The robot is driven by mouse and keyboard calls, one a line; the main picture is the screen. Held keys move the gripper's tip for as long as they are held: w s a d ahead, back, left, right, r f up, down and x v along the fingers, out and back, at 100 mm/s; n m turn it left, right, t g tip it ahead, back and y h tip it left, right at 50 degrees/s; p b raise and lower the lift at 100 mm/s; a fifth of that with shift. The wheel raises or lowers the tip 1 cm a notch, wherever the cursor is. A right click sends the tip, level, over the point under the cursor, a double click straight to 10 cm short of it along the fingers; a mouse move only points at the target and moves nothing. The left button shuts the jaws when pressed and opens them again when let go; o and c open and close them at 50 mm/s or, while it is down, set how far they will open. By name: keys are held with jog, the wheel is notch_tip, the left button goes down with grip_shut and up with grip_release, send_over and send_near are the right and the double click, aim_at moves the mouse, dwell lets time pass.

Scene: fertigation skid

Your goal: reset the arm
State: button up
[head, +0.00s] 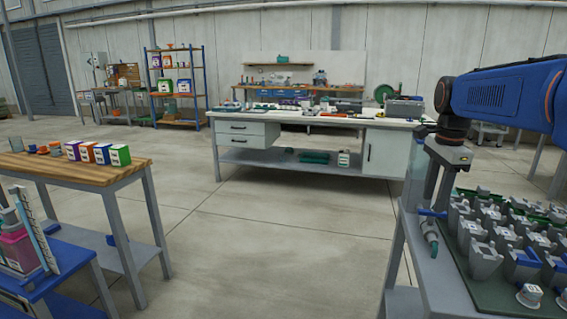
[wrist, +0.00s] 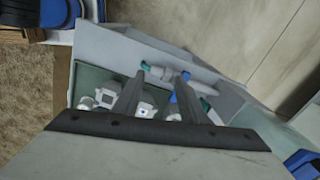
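My arm comes in from the right in the head view, blue with a dark wrist. My gripper (head: 433,205) points down over the left edge of the grey bench at the right. In the wrist view my gripper (wrist: 162,76) has its two dark fingers apart, with nothing held between them. A pale cylinder with green and blue parts (wrist: 178,76) lies beyond the fingertips. A similar grey-green cylinder (head: 430,238) lies by the bench's left edge in the head view.
A green tray (head: 458,268) with several grey fittings (head: 485,260) is beside my gripper. A wooden-topped table (head: 95,178) with coloured boxes (head: 103,154) stands left. A white workbench (head: 300,118) stands behind. The floor (head: 270,240) between them is clear.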

jog(key=s+a+f+n+t, duration=0.1)
jog(key=s+a+f+n, duration=0.2)
jog(key=s+f+n, duration=0.2)
jog(key=s+a+f+n+t, duration=0.1)
jog(key=s+a+f+n, duration=0.3)
jog(key=s+n, duration=0.3)
jog(key=s+a+f+n+t, duration=0.1)
jog(key=s+a+f+n, duration=0.3)
jog(key=s, duration=0.8)
notch_tip(320, 180, down, 2)
jog(key=shift+f+n+t, duration=0.1)
jog(key=shift+n+t, duration=0.3)
jog(key=shift+n, duration=0.6)
jog(key=shift+s+a, duration=0.1)
